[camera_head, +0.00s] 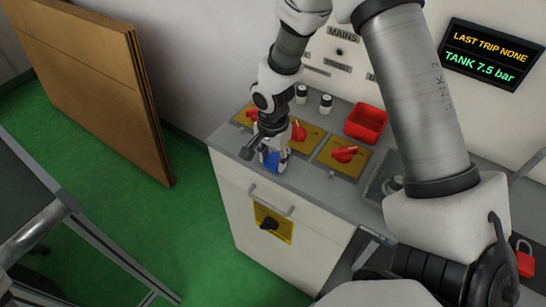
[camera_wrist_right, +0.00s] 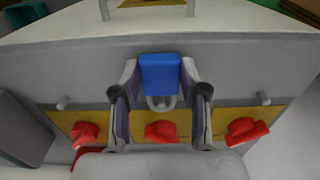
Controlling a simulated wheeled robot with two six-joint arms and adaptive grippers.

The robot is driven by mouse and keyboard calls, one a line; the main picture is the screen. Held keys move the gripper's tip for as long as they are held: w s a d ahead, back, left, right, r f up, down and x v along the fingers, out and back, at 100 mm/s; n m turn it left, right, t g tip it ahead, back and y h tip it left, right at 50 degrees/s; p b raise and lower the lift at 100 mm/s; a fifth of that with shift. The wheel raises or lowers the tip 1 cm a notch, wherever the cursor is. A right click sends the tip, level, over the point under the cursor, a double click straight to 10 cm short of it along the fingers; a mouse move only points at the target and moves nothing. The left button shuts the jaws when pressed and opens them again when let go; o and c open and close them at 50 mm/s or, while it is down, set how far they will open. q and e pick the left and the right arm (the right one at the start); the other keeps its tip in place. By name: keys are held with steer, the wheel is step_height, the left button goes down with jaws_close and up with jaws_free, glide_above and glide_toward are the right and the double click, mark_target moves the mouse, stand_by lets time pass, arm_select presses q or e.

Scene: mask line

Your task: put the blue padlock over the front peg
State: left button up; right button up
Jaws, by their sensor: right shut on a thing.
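The blue padlock (camera_head: 270,159) is held low over the grey counter top near its front edge. In the right wrist view the padlock (camera_wrist_right: 160,74) is between my right gripper's fingers (camera_wrist_right: 160,100), with its pale shackle toward the middle red switch. My right gripper (camera_head: 273,157) is shut on its body. Two short metal pegs show in the wrist view, one at left (camera_wrist_right: 64,103) and one at right (camera_wrist_right: 264,98). I cannot tell which is the front peg; any peg behind the padlock is hidden. My left gripper is not in view.
Red switches (camera_head: 344,154) sit on yellow plates on the counter (camera_head: 310,182). A red bin (camera_head: 366,123) stands behind. A red padlock (camera_head: 524,262) is at far right. Brown boards (camera_head: 90,80) lean at left.

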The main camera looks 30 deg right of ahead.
steer(key=o, duration=1.1)
steer(key=shift+o, duration=0.2)
steer(key=shift+r, duration=0.1)
step_height(320, 180, up, 12)
